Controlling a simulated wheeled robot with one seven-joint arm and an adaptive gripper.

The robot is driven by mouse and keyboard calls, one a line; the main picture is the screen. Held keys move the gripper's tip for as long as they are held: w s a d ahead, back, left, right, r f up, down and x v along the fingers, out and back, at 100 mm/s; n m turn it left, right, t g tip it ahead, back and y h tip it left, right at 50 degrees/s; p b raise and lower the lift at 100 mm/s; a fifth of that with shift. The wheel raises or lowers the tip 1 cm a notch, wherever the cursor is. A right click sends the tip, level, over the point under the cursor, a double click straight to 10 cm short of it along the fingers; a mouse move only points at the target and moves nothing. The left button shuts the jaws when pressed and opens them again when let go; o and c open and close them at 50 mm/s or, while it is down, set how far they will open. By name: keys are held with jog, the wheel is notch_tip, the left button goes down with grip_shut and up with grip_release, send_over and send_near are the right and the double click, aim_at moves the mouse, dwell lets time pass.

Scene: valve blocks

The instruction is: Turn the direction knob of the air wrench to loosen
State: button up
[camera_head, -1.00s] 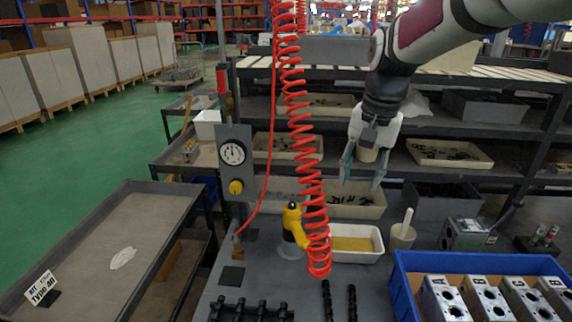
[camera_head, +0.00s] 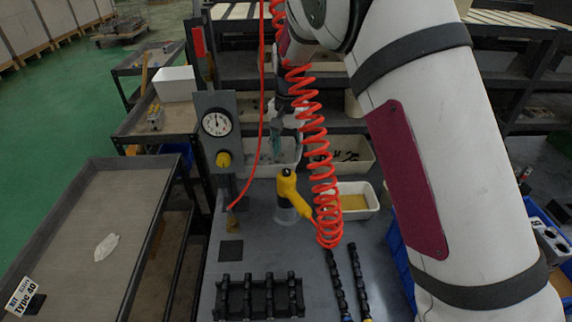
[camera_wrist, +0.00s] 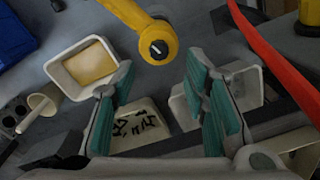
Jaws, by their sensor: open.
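The yellow air wrench (camera_head: 289,188) stands on the grey bench in the head view, with its base on a clear round stand. In the wrist view the wrench (camera_wrist: 128,18) reaches in from the top edge. Its round dark direction knob (camera_wrist: 158,48) with a light mark faces the camera. My gripper (camera_wrist: 160,78) is open and empty, its teal-padded fingers apart, with the knob beyond them. In the head view my gripper (camera_head: 276,143) is above the wrench, partly hidden by the red coiled hose (camera_head: 316,150).
A gauge panel (camera_head: 232,138) with a yellow knob stands left of the wrench. A white tray (camera_head: 372,200) with yellow contents is on its right. A black rack (camera_head: 258,297) lies in front. My arm covers much of the right side.

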aim_at(287, 170)
notch_tip(287, 170, down, 6)
jog(key=shift+r+p, duration=0.1)
jog(key=shift+p, duration=0.3)
grip_shut()
